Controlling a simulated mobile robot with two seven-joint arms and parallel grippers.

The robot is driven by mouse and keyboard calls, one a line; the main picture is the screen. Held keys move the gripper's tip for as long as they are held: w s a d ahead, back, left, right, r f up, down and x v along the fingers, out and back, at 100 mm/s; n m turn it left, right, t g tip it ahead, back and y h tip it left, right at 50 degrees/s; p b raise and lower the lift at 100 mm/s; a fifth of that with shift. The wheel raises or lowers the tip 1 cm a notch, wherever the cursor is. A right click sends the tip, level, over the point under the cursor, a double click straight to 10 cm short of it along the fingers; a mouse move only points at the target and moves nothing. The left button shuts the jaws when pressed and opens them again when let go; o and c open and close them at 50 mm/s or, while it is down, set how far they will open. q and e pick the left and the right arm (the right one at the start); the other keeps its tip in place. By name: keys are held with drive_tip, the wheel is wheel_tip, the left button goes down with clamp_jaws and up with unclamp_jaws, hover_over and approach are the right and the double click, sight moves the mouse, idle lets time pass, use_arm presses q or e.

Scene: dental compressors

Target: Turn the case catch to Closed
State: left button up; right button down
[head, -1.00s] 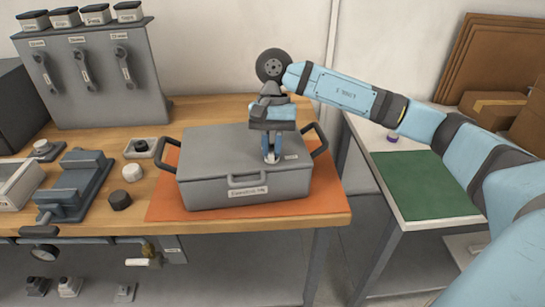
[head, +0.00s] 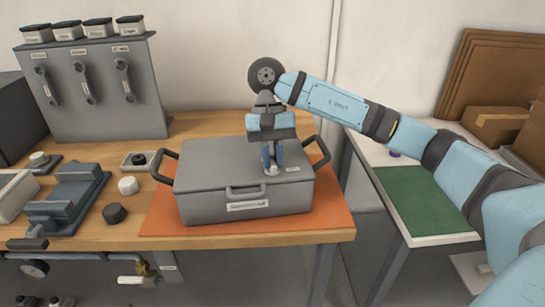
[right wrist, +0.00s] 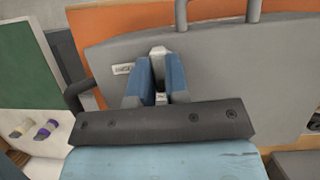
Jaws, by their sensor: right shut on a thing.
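The grey case (head: 215,190) sits shut on an orange mat (head: 325,222) on the wooden bench, with a dark handle at each end and a labelled front handle. The case catch (head: 271,171) is a small light piece on the lid, right of centre. My right gripper (head: 272,168) points down from above and is shut on it. In the right wrist view the blue fingers (right wrist: 160,85) close around the pale catch (right wrist: 158,52), beside a small label (right wrist: 123,69) on the lid. The fingers hide part of the catch, so I cannot tell its setting. My left gripper is not in view.
A vise (head: 70,190), a white knob (head: 128,185) and a dark knob (head: 114,213) lie left of the case. A side table with a green mat (head: 425,203) stands right.

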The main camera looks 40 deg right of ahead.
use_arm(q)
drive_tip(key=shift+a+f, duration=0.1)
use_arm(e)
drive_tip(key=c, duration=1.1)
unclamp_jaws()
use_arm(q)
drive_tip(key=p, duration=0.3)
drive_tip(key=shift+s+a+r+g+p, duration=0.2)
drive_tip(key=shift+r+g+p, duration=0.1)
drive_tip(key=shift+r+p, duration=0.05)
use_arm(e)
drive_tip(key=v, duration=1.4)
drive_tip(key=shift+a, duration=0.1)
drive_tip(key=shift+s+f, duration=0.1)
